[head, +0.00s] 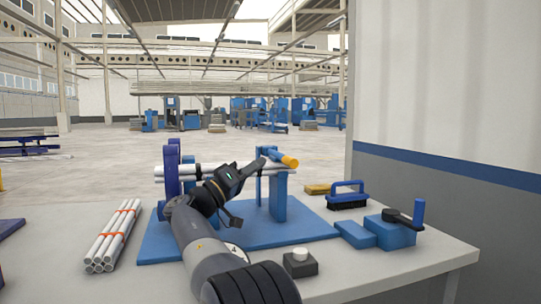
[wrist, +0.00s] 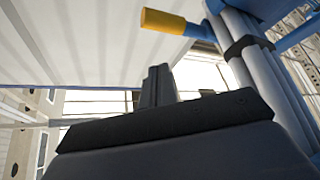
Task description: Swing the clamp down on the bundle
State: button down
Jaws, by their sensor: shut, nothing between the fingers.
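The pipe bundle (head: 204,170), several pale pipes, lies level across two blue posts on a blue base plate. It also shows in the wrist view (wrist: 238,72), with a dark band around it. The clamp, a blue bar with a yellow handle (head: 290,161), is at the right post, level with the top of the bundle. In the wrist view the yellow handle (wrist: 164,22) sticks out to the left. I cannot tell whether the bar presses on the pipes. My gripper (head: 257,165) is shut and empty, left of the handle; its fingers (wrist: 158,86) point toward the handle, apart from it.
A strapped stack of pipes (head: 113,236) lies at left. A black button box (head: 300,262) stands in front of the base plate (head: 165,246). A blue-handled brush (head: 347,196) and a blue block with a crank (head: 390,232) are at right. The table's front right is clear.

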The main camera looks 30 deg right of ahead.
aim_at(278, 156)
jog(key=shift+v, duration=1.2)
jog(key=s+x, duration=0.1)
jog(key=x, duration=1)
jog(key=shift+w+b, duration=0.45)
jog(key=shift+a, duration=0.1)
